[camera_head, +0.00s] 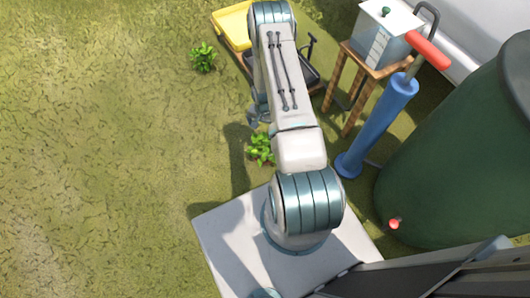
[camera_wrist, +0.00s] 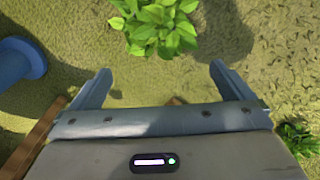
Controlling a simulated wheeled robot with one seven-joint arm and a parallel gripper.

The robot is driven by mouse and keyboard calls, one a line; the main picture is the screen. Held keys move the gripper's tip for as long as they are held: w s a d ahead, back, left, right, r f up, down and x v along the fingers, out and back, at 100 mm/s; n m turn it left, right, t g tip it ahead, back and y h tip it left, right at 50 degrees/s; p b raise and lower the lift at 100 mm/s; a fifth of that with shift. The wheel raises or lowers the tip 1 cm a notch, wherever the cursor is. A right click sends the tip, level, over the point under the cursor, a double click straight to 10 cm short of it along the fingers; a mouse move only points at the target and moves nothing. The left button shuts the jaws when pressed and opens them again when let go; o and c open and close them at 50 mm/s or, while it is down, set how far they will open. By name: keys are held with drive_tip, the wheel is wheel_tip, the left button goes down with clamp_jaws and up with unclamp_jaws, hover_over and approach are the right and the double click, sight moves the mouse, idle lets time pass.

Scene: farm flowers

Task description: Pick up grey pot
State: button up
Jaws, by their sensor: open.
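I cannot make out a grey pot in either view. A leafy green plant (camera_head: 261,149) stands on the grass beside my arm; no pot shows under its leaves. In the wrist view a leafy plant (camera_wrist: 158,25) is at the top middle, just beyond my fingertips. My gripper (camera_wrist: 160,72) is open, its two fingers wide apart with grass visible between them. In the head view my gripper (camera_head: 258,117) is partly hidden behind my arm, above and close to that plant.
A second plant (camera_head: 203,57) grows at the upper left. A blue pump (camera_head: 378,125) with a red handle, a wooden stand (camera_head: 346,83) with a white box (camera_head: 382,38), and a green barrel (camera_head: 450,165) crowd the right. A yellow container (camera_head: 231,27) is at the top. Grass at left is open.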

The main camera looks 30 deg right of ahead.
wheel_tip(320, 180, down, 5)
drive_tip(key=s, duration=0.2)
drive_tip(key=b, duration=0.2)
hover_over(266, 151)
drive_tip(key=shift+m, duration=0.4)
wheel_tip(266, 151, down, 8)
drive_tip(key=shift+d+f, duration=0.1)
drive_tip(key=f+b, duration=0.1)
drive_tip(key=f, duration=0.1)
drive_tip(key=f+b, duration=0.1)
drive_tip(key=f, duration=0.2)
drive_tip(key=shift+w+a+f, duration=0.2)
drive_tip(key=shift+f, duration=0.1)
drive_tip(key=c, duration=1.2)
